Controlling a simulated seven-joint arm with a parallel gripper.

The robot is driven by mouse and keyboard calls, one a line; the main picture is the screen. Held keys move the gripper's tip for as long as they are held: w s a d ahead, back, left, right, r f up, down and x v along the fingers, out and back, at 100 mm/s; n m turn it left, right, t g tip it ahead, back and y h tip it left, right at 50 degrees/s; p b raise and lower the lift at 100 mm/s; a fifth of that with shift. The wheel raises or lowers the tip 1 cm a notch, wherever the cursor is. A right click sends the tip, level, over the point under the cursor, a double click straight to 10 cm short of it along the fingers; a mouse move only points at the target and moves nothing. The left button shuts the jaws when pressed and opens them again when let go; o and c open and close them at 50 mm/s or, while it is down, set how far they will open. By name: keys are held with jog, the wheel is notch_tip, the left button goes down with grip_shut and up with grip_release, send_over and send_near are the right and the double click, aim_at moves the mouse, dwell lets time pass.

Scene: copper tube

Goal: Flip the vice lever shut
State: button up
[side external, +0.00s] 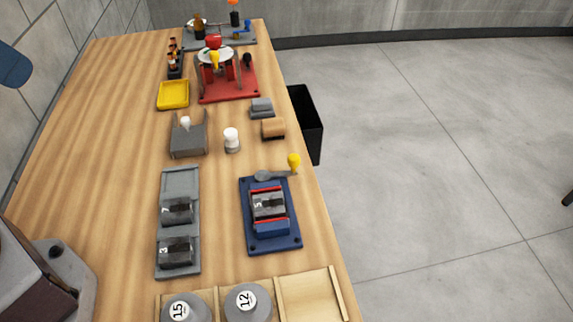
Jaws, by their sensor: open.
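The vice (284,236) is a blue plate bolted near the right edge of the wooden table. Its red-edged jaws stand around a dark grey block (268,205) marked with a number that looks like 5. I cannot tell whether the jaws press on the block. The vice lever (293,162) has a yellow knob and sits at the far end of the vice. It reaches from a round grey pivot out to the right, with the knob near the table edge. My gripper is not in view.
A grey rack (180,188) with two numbered blocks is left of the vice. A wooden tray (308,295) with grey weights is in front. A white-topped knob (231,138), brown roll (273,128), yellow tray (173,94) and red press (230,92) stand beyond. The table's left side is clear.

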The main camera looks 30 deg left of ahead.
jog(key=shift+d+f, duration=0.15)
jog(key=shift+d, duration=0.2)
jog(key=c, duration=0.4)
jog(key=d+f+m+g, duration=0.1)
jog(key=d+f, duration=0.1)
jog(key=shift+w+d+f+m+g+h, duration=0.3)
jog(key=shift+w+f+m+g+h, duration=0.05)
jog(key=shift+w+m+g+h, duration=0.05)
jog(key=c, duration=0.7)
jog(key=w+d+f, duration=0.1)
jog(key=d+f+m+g, duration=0.1)
jog(key=d+f, duration=0.1)
jog(key=w+d+f+m+g, duration=0.1)
jog(key=d, duration=0.1)
jog(key=shift+w+f+h, duration=0.3)
jog(key=shift+f, duration=0.1)
grip_shut()
jog(key=w+d+f+m+t+y, duration=0.1)
jog(key=w+d+f+m, duration=0.25)
jog(key=d+f, duration=0.35)
jog(key=w+d+f+m+t, duration=0.1)
jog(key=w+d+f+m, duration=0.3)
jog(key=f, duration=0.5)
jog(key=w+d+r+t+h, duration=0.1)
jog(key=w+d+r+t, duration=0.1)
jog(key=w, duration=0.4)
jog(key=shift+w+d+t, duration=0.15)
jog(key=shift+d+t, duration=0.45)
jog(key=shift+t, duration=0.1)
